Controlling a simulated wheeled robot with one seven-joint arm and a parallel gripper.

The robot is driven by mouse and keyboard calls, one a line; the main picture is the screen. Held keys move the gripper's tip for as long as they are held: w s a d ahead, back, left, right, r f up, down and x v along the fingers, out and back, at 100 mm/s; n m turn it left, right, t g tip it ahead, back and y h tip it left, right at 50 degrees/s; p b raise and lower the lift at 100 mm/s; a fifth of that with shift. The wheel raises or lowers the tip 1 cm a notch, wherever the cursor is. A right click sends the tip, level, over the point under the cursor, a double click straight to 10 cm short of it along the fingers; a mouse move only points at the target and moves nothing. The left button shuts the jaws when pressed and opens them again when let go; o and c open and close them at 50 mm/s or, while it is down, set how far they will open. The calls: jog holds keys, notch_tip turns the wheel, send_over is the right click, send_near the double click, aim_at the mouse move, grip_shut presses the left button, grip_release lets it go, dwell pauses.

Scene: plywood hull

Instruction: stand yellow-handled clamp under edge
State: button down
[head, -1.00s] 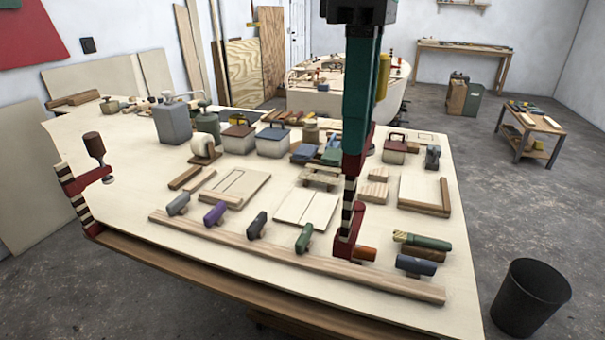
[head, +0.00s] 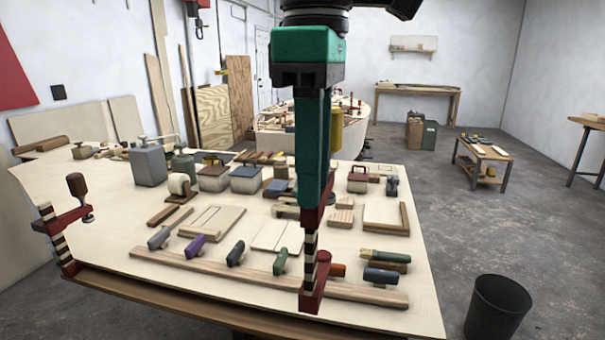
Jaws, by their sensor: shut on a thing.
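The yellow-handled clamp hangs upright from my gripper (head: 313,190), which is shut on it. Its yellow handle (head: 337,132) shows behind and right of my teal fingers. Its red upper jaw (head: 322,205), striped bar (head: 310,245) and red lower jaw (head: 314,292) show below. In the picture the lower jaw overlaps the plywood panel (head: 390,318) just inside its front edge; I cannot tell its height or whether it touches. My fingers hide part of the clamp's upper end.
Another red clamp with a brown handle (head: 76,186) grips the panel's left edge. A black bin (head: 497,308) stands on the floor at right. Blocks and boxes crowd the panel's middle.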

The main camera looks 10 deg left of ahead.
aim_at(307, 300)
jog(key=shift+s+a, duration=0.2)
jog(key=shift+a, duration=0.15)
jog(key=shift+f, duration=0.1)
jog(key=shift+w+f, duration=0.1)
jog(key=shift+f, duration=2.35)
jog(key=f, duration=1.4)
jog(key=shift+s+f, duration=0.2)
jog(key=shift+f, duration=0.1)
jog(key=shift+w+d, duration=0.15)
jog(key=shift+w, duration=0.4)
jog(key=shift+w+d, duration=0.15)
jog(key=shift+w, duration=2)
